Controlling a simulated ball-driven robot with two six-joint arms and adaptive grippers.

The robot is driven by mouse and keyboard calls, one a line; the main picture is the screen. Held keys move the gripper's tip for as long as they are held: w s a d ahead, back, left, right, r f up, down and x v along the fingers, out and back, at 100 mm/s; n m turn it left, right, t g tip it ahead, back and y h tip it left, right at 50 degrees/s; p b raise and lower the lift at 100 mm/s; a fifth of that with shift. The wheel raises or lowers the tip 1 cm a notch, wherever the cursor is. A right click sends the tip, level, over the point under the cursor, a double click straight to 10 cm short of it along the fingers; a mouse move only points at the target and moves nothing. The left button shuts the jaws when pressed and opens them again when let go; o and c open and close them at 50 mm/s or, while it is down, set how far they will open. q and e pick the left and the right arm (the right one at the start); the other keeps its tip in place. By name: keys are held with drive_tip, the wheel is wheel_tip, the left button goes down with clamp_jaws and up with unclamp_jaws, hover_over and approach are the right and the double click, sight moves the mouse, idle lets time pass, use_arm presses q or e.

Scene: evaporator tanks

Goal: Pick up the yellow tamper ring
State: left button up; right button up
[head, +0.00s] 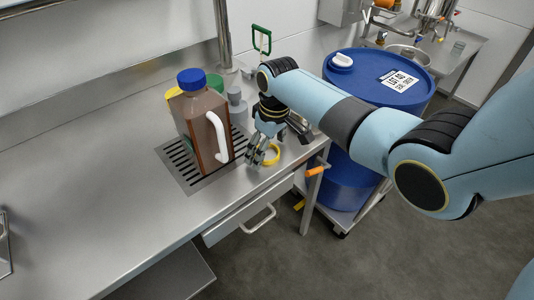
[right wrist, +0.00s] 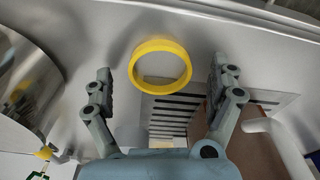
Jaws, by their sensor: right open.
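The yellow tamper ring (head: 271,154) lies flat on the steel counter, near its front right edge and to the right of the drain grate. In the right wrist view the ring (right wrist: 160,44) shows whole, as a small open hoop. My right gripper (head: 258,160) is close above the counter, beside the ring in the head view. In the right wrist view its two fingers (right wrist: 164,75) are spread on either side of the ring, open and empty. They do not appear to touch it. My left gripper does not show.
A brown jug (head: 196,125) with a blue cap and white handle stands on the drain grate (head: 183,166), left of my gripper. A blue drum (head: 356,68) stands right of the counter.

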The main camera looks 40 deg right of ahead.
drive_tip(key=c, duration=0.8)
drive_tip(key=shift+c, duration=0.2)
drive_tip(key=shift+r, duration=0.15)
